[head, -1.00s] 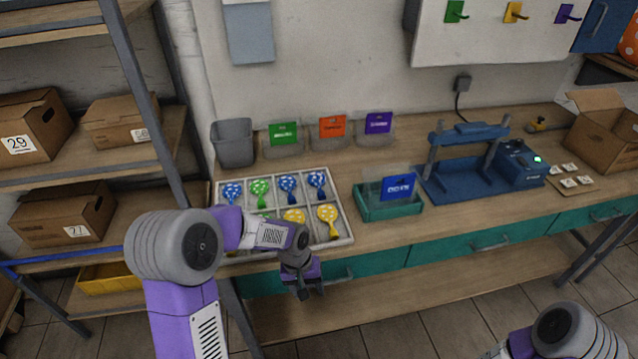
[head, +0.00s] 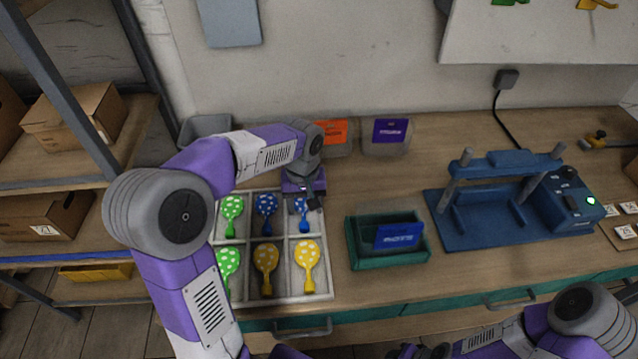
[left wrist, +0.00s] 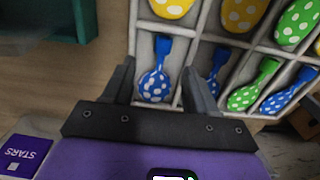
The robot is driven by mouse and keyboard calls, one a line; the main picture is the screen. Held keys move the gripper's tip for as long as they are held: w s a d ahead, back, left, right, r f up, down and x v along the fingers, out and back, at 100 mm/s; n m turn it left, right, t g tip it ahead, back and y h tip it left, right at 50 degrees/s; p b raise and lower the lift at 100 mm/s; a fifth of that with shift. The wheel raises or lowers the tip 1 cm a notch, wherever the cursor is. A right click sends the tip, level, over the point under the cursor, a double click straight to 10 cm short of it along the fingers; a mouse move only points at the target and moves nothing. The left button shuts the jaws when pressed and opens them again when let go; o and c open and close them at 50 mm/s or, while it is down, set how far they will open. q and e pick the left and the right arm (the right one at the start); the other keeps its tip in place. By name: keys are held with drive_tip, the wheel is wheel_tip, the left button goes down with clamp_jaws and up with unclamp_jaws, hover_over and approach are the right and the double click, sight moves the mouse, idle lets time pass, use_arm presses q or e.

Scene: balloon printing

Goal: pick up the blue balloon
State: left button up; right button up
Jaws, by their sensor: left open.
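A blue balloon with white dots (left wrist: 155,85) lies in a compartment of the white divided tray (head: 318,297). In the head view this balloon (head: 303,228) is in the back right compartment, partly hidden by my left gripper (head: 306,204). My left gripper is open and points down over it. In the left wrist view, its two fingers stand on either side of the balloon, apart from it. Another blue balloon (head: 266,207) lies in the neighbouring compartment. My right arm shows at the lower right; dark parts of its gripper (head: 412,351) are at the bottom edge, jaws unclear.
Green balloons (head: 231,215) and yellow balloons (head: 307,262) fill other compartments. A teal bin with a blue card (head: 358,255) stands right of the tray. Clear bins with orange and purple cards (head: 388,135) stand behind. A blue press (head: 510,200) is further right.

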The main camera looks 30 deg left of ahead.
sight(304, 223)
use_arm(q)
drive_tip(key=shift+w+f, duration=0.1)
drive_tip(key=shift+f, duration=0.1)
drive_tip(key=shift+s+f+b, duration=0.2)
drive_tip(key=shift+f+b, duration=0.1)
drive_tip(key=shift+f, duration=0.25)
drive_tip(key=shift+s+f+b, duration=0.2)
drive_tip(key=shift+f+b, duration=0.05)
drive_tip(key=shift+f, duration=0.3)
wheel_tip(304, 223, down, 5)
drive_tip(key=shift+w+a+r+b, duration=0.1)
drive_tip(key=shift+a+r+b, duration=0.05)
drive_tip(key=shift+b, duration=0.75)
drive_tip(key=shift+r, duration=0.1)
drive_tip(key=c, duration=0.9)
